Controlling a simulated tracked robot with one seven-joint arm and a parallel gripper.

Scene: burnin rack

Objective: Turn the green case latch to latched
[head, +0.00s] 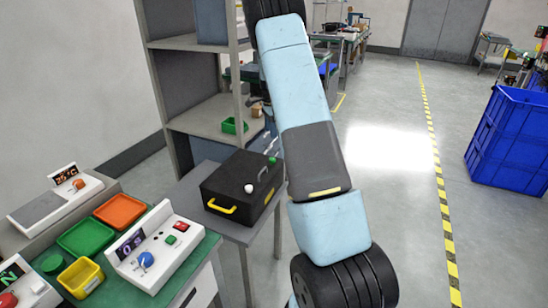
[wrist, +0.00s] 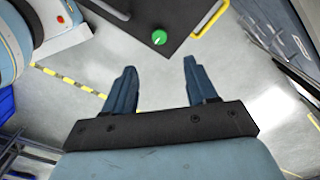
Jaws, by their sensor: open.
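The black case (head: 225,182) stands on a small grey table, with a yellow handle (head: 221,207) on its near side. The green latch (head: 272,161) is a small round knob on top of the case, at its far right part. In the wrist view the green latch (wrist: 159,38) shows a pale pointer mark, and the dark case top (wrist: 135,12) surrounds it. My gripper (wrist: 159,65) is open and empty. Its fingertips are apart from the latch, which appears beyond them, roughly between them. The head view does not show the fingers clearly.
A white knob (head: 249,188) also stands on the case top. At left, a green bench holds a control box with a blue knob (head: 146,259) and coloured trays (head: 120,211). A grey shelf (head: 205,118) stands behind the case. A blue crate (head: 510,140) is at right; the floor between is clear.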

